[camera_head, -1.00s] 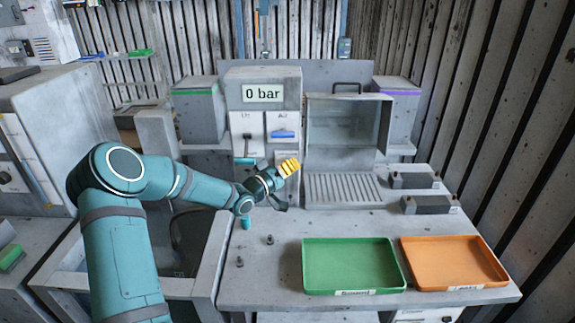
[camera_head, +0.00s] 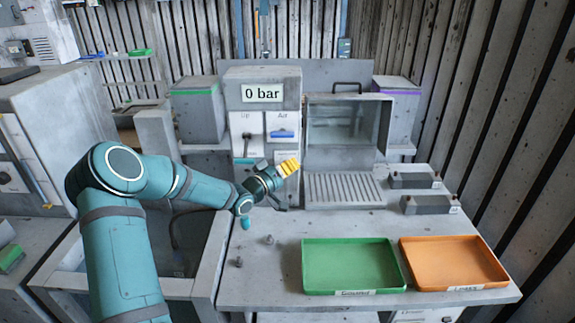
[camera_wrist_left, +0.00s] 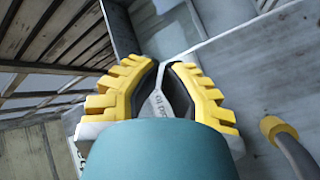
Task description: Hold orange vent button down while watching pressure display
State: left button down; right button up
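The pressure display (camera_head: 262,93) on the grey housing reads "0 bar". My left gripper (camera_head: 290,166), with yellow fingers, is in front of the lower right of the control panel, beside the glass-fronted chamber. In the left wrist view the fingertips (camera_wrist_left: 163,64) come together with only a narrow gap. Grey panel surface with partly hidden lettering shows between the fingers, and I see no object gripped there. The orange vent button does not show in either view; the gripper may be covering it, and I cannot tell whether it is pressed. My right gripper is out of view.
A black lever and a blue air handle (camera_head: 282,134) are on the panel above the gripper. The glass-fronted chamber (camera_head: 345,125) has a slatted grille below. A green tray (camera_head: 397,262) and an orange tray (camera_head: 500,264) lie on the bench. Two small blocks sit at right.

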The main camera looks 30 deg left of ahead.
pick_arm(q)
jog(key=shift+s+a, duration=0.1)
jog(key=shift+s, duration=0.65)
jog(key=s+d, duration=0.1)
jog(key=s, duration=0.1)
jog(key=s+d, duration=0.1)
jog(key=s, duration=0.1)
jog(key=shift+s+d+f, duration=0.1)
jog(key=shift+d, duration=0.25)
dwell(0.3)
